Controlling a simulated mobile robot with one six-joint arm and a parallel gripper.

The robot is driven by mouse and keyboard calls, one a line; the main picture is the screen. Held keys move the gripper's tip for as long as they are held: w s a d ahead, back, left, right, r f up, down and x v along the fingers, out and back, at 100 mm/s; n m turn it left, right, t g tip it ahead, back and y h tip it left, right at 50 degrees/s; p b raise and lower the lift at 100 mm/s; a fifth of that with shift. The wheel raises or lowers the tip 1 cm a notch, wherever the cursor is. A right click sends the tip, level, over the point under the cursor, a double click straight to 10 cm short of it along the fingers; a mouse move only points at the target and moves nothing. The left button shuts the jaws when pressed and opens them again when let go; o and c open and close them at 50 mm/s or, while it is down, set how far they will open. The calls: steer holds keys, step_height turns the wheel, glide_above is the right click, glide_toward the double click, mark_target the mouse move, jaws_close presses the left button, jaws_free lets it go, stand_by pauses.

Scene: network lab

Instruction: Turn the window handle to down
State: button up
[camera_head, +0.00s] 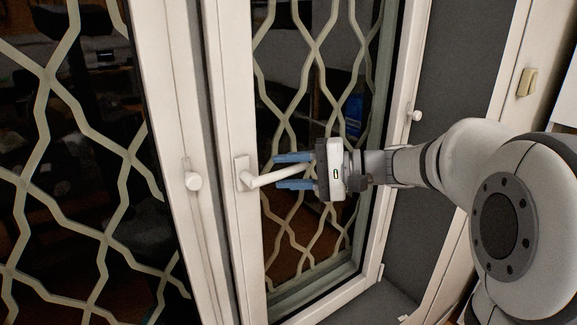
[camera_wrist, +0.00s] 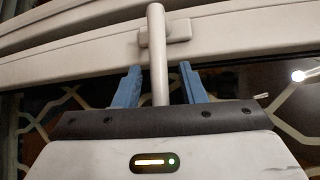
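The white window handle (camera_head: 265,180) sits on the frame of the middle window sash. Its lever points to the right, nearly level and tilted slightly up. My gripper (camera_head: 294,171) reaches in from the right, with one blue finger above the lever and one below it. In the wrist view the handle (camera_wrist: 158,55) runs between the two blue fingers of my gripper (camera_wrist: 160,86), with a visible gap on each side. The gripper is open around the lever, and its body hides the lever's end in the head view.
The window sash (camera_head: 225,120) has a pale wavy grille (camera_head: 316,50) behind the gripper. A beige switch (camera_head: 527,82) is at the far right.

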steer(key=shift+a, duration=0.25)
steer(key=shift+f, duration=0.1)
jaws_close()
stand_by(0.4)
